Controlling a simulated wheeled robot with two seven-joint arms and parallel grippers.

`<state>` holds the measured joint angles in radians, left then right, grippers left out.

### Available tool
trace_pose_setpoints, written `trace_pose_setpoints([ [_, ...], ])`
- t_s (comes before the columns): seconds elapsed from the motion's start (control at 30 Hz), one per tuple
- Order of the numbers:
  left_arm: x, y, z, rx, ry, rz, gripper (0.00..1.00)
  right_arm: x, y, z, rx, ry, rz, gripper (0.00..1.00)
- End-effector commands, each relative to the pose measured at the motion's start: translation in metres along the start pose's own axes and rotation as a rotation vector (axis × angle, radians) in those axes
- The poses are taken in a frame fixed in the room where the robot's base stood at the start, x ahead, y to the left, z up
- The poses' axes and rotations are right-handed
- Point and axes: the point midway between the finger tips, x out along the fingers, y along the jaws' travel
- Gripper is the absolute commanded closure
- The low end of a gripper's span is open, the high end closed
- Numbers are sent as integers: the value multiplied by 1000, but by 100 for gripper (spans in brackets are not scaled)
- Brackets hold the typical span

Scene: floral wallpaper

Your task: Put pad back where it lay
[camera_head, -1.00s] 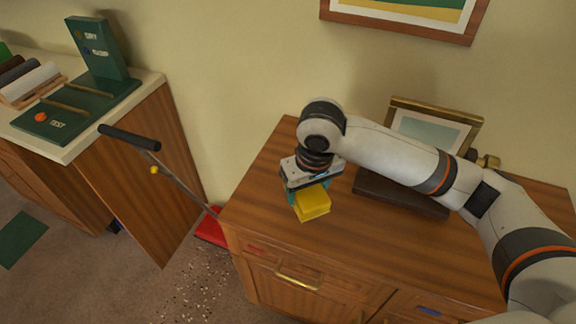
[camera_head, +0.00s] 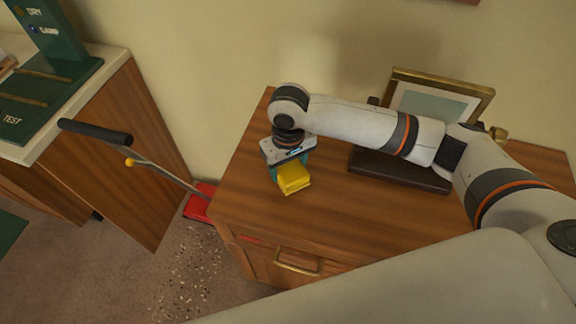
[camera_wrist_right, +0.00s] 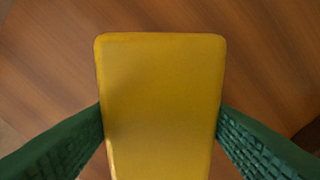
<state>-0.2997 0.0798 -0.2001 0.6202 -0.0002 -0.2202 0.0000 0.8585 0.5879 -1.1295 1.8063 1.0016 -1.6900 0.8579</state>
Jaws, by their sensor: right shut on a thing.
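The pad is a yellow block (camera_head: 294,178) at the left part of the wooden cabinet top (camera_head: 340,225). My right gripper (camera_head: 282,166) points down and is shut on the pad. In the right wrist view the yellow pad (camera_wrist_right: 160,100) fills the middle, between two green ridged fingers that touch its sides. Wood grain shows around it; I cannot tell whether the pad touches the top or hangs just above it. My left gripper is not in view; a large pale part of my own body covers the lower right of the head view.
A framed picture (camera_head: 435,105) on a dark base (camera_head: 400,172) stands behind my right forearm. A red dustpan (camera_head: 199,202) with a long black handle (camera_head: 95,132) stands left of the cabinet, near scattered specks (camera_head: 190,270). A green test stand (camera_head: 45,85) is on the left counter.

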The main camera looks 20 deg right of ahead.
Motion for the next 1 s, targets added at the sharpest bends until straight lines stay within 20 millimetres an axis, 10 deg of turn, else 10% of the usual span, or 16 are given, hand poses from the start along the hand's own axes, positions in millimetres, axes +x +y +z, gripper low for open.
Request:
trace_pose_setpoints([
  [0.37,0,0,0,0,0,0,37,7,0,0,0,-1,1,57],
  [0.4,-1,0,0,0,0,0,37,8,0,0,0,-1,1,37],
  [0.53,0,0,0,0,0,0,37,8,0,0,-1,-1,1,17],
  [1.0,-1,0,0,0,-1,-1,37,-12,0,1,-2,-4,1,17],
])
